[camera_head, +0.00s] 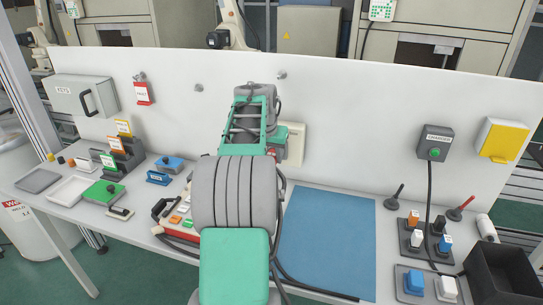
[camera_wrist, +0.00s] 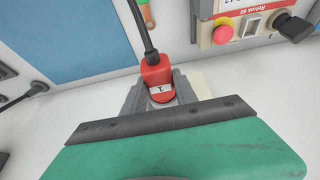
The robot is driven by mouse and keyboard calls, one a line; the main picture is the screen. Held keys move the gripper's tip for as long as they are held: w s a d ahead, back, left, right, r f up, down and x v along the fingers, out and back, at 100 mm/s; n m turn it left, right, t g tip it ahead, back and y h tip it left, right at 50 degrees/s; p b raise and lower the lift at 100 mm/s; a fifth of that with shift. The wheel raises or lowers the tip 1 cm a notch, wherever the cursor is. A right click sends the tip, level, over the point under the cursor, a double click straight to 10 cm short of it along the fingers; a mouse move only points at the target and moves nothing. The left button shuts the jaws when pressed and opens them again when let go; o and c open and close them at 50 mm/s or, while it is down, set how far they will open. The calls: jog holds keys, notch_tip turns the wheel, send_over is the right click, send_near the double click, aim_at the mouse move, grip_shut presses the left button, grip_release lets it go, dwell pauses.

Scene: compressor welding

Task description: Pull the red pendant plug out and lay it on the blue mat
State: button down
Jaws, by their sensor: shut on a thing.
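The red pendant plug (camera_wrist: 156,72) shows in the wrist view, with a black cable running from its far end. A white label sits on it. My gripper (camera_wrist: 158,96) is shut on it, with grey fingers around its near end. In the head view my arm hides most of the plug and fingers; a bit of red (camera_head: 271,151) shows beside a pale wall plate (camera_head: 293,146). I cannot tell whether the plug is still seated. The blue mat (camera_head: 330,240) lies bare on the bench, right of my arm; it also shows in the wrist view (camera_wrist: 62,32).
The pendant (camera_wrist: 250,25) with its red button lies on the bench left of my arm in the head view. Black cable runs along the mat's left and front edges. A grey charger box (camera_head: 435,143), upright tools and a black bin (camera_head: 500,272) are on the right.

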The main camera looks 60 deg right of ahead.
jog(key=shift+a+f, duration=0.1)
jog(key=shift+a, duration=0.1)
jog(key=shift+s+a+b, duration=0.1)
jog(key=shift+a+b, duration=0.45)
jog(key=shift+b, duration=0.15)
jog(key=a, duration=0.1)
jog(key=a+b, duration=0.2)
jog(key=shift+s+a, duration=0.3)
jog(key=shift+a, duration=0.05)
